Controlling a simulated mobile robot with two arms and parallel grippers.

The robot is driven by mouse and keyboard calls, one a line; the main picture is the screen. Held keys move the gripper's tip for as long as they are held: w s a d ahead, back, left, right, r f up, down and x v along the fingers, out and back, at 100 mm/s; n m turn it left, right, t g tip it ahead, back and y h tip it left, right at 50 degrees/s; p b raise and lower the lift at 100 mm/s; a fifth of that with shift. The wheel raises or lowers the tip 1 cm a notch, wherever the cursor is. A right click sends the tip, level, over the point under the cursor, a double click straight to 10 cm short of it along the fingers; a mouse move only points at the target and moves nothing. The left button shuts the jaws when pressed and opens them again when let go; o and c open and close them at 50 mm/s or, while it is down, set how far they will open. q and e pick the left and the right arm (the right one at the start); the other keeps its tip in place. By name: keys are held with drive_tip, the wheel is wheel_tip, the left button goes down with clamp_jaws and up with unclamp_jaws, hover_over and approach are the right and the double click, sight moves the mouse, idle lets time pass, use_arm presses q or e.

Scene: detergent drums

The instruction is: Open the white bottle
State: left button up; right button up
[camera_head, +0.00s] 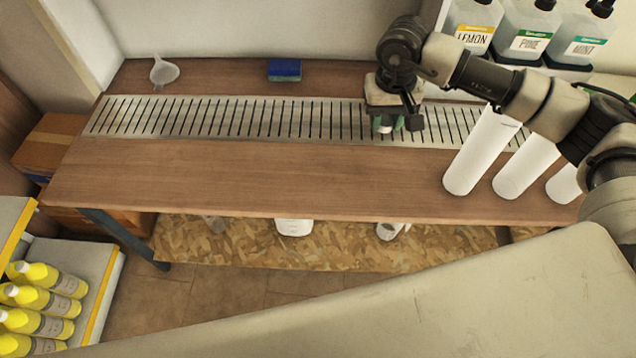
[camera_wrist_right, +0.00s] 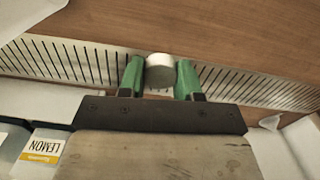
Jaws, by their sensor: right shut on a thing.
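My right gripper (camera_head: 388,123) hangs over the slotted metal strip. In the right wrist view its green fingers (camera_wrist_right: 159,78) are shut on a small white round cap (camera_wrist_right: 159,71). The cap also shows at the fingertips in the head view (camera_head: 384,128). A tall white bottle (camera_head: 474,158) stands on the table to the right of the gripper, apart from it. Two similar white bottles (camera_head: 526,164) (camera_head: 564,185) stand farther right. My right arm covers their upper parts, so I cannot tell which of them have caps. My left gripper is not in view.
The wooden table (camera_head: 260,180) is clear at centre and left. A funnel (camera_head: 163,73) and a blue sponge (camera_head: 285,69) lie at the back. Labelled detergent drums (camera_head: 473,28) stand at back right. Yellow bottles (camera_head: 45,300) lie on a shelf at lower left.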

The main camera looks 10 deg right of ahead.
drive_tip(key=w+d+f+m+b, duration=0.1)
drive_tip(key=d+f+b, duration=0.1)
drive_tip(key=d+f, duration=0.45)
drive_tip(key=b, duration=0.2)
hover_over(343, 177)
drive_tip(key=shift+m, duration=0.3)
wheel_tip(343, 177, down, 8)
drive_tip(key=shift+f, duration=0.15)
wheel_tip(343, 177, down, 4)
drive_tip(key=shift+s+a+b, duration=0.1)
drive_tip(key=shift+b, duration=0.8)
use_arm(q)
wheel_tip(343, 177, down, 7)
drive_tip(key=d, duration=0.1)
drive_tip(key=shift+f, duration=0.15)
use_arm(e)
drive_tip(key=shift+f, duration=0.2)
drive_tip(key=o, duration=1)
drive_tip(key=shift+r, duration=0.1)
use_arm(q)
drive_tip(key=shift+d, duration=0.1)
